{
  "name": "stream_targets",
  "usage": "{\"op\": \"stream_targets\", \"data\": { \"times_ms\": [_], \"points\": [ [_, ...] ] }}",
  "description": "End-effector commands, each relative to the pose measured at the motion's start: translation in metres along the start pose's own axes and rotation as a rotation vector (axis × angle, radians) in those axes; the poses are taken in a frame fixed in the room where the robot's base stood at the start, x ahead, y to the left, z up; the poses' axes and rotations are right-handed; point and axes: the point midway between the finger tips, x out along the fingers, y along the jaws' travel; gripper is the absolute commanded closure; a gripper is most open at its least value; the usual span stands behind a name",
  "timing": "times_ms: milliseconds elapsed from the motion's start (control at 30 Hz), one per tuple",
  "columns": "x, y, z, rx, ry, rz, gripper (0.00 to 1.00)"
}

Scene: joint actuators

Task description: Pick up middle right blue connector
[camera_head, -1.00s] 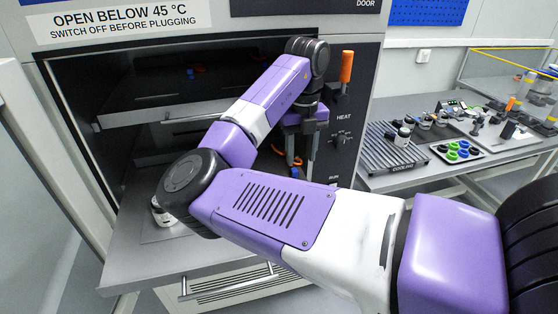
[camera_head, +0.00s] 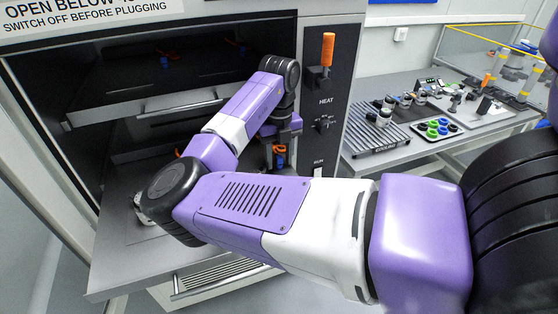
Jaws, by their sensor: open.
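A small blue connector (camera_head: 280,161) with an orange part (camera_head: 279,149) shows at the right side of the oven, in the lower opening below the pulled-out shelf. My gripper (camera_head: 281,160) is open and points down there, with its fingers on either side of the connector in the picture. I cannot tell whether they touch it or how deep it lies between them. More small blue connectors show on the upper shelf, one at the left (camera_head: 165,61) and one at the right (camera_head: 244,50). My forearm hides much of the lower opening.
The oven's upper shelf (camera_head: 140,108) juts out above the lower opening. The panel with an orange handle (camera_head: 328,48) stands close right of my gripper. A side table holds a ribbed cooling rack (camera_head: 372,140) and a tray of green and blue rings (camera_head: 434,130).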

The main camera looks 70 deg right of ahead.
Motion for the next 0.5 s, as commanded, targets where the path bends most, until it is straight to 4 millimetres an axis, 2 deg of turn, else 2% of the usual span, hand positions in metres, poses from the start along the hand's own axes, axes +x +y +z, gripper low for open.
{"op": "stream_targets", "data": {
  "times_ms": [167,367,400,500],
  "points": [
    [0.0001,0.0001,0.0001,0.000,0.000,0.000,0.56],
    [-0.0002,0.0000,0.0001,0.000,0.000,0.000,0.96],
    [-0.0002,0.0000,0.0001,0.000,0.000,0.000,1.00],
    [-0.0003,0.0000,0.0001,0.000,-0.001,0.000,1.00]
  ]
}}
